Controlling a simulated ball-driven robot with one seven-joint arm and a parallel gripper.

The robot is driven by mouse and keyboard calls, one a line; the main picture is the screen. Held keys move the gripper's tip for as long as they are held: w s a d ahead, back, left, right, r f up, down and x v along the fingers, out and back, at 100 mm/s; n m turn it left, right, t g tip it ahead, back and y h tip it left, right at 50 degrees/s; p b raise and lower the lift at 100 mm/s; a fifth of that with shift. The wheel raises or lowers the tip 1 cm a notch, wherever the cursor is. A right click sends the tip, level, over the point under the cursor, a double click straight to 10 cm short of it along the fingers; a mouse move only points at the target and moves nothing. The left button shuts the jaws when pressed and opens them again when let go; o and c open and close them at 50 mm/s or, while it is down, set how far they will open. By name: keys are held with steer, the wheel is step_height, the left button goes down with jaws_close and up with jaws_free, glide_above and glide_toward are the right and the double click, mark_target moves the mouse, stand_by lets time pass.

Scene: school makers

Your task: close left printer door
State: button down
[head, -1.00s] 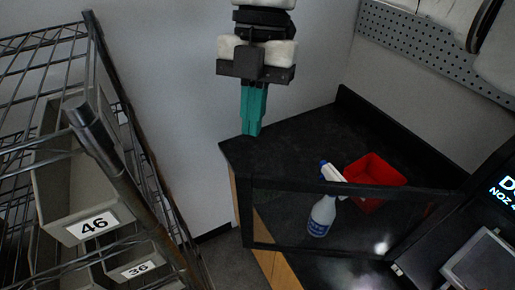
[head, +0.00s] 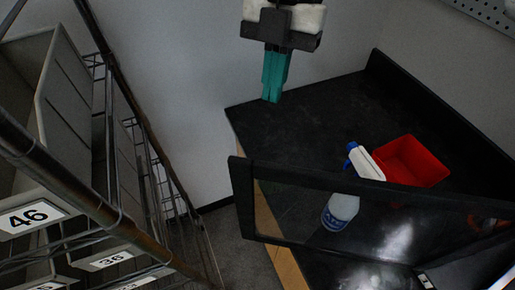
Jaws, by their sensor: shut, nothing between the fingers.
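The printer door (head: 300,179) is a black frame with a clear pane. It stands swung open, its free end jutting past the left edge of the black counter. The printer body is mostly out of view at the lower right. My gripper (head: 272,97), with teal fingers, is shut and empty. It hangs pointing down near the counter's far left corner, beyond the door's free end and apart from it in the picture.
A spray bottle (head: 341,210) stands on the counter (head: 310,115), partly seen through the pane. A red bin (head: 411,160) sits behind it. A wire shelf with grey bins (head: 68,100) stands close on the left. A strip of floor lies between shelf and counter.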

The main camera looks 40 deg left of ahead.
steer(key=s+d+f+p, duration=0.1)
steer(key=s+d+f, duration=0.1)
steer(key=s+f, duration=0.4)
steer(key=shift+d+f+p, duration=0.2)
steer(key=shift+f+p, duration=0.2)
steer(key=shift+f, duration=1.2)
steer(key=shift+s, duration=0.15)
